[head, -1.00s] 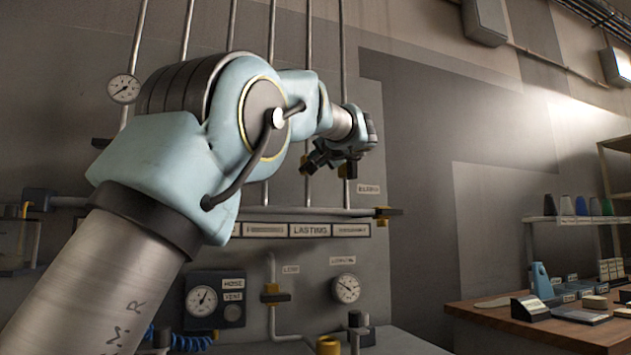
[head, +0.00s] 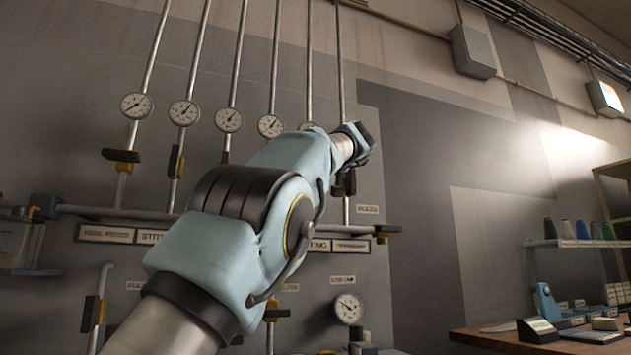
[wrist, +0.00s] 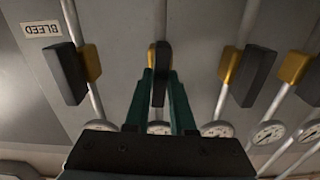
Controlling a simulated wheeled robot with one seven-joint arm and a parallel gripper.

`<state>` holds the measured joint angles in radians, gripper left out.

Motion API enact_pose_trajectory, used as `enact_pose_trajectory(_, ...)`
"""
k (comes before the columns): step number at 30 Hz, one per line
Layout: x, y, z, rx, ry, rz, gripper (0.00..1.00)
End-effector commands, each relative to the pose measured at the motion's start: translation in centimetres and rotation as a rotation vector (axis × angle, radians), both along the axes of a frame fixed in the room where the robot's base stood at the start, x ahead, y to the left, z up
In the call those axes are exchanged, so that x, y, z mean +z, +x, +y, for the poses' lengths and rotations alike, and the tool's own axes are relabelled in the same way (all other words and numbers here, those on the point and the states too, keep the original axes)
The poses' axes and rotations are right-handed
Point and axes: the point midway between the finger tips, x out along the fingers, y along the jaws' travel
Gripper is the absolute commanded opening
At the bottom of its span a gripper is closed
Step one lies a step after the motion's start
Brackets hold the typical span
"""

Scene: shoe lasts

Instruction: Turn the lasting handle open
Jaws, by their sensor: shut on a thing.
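In the wrist view, my gripper (wrist: 160,78) is shut on a dark handle (wrist: 161,52), one green finger on each side. The handle runs roughly along its pipe, with a little yellow beside it. It is one pipe over from the valve by the upside-down BLEED label (wrist: 55,29). In the head view, my arm covers part of the lasting label (head: 320,245), of which only "TING" reads. My fingertips and the held handle cannot be made out there.
Neighbouring black-and-yellow handles stand close on both sides, one to the left (wrist: 68,75) and one to the right (wrist: 252,77) in the wrist view. Gauges (head: 183,112) line the pipes. A wooden bench (head: 480,338) stands at the right.

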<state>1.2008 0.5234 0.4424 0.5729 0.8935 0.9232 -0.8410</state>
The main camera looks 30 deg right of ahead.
Motion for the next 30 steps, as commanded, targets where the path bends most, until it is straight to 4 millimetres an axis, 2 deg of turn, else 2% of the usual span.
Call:
enact_pose_trajectory(9,-0.15,0.03,-0.07,0.000,-0.085,0.012,0.00)
enact_pose_trajectory(23,-0.10,0.03,-0.06,-0.001,-0.095,0.014,0.00)
enact_pose_trajectory(24,-0.09,0.03,-0.06,-0.001,-0.095,0.014,0.27)
enact_pose_trajectory(30,-0.05,0.03,-0.03,0.000,-0.094,0.013,0.49)
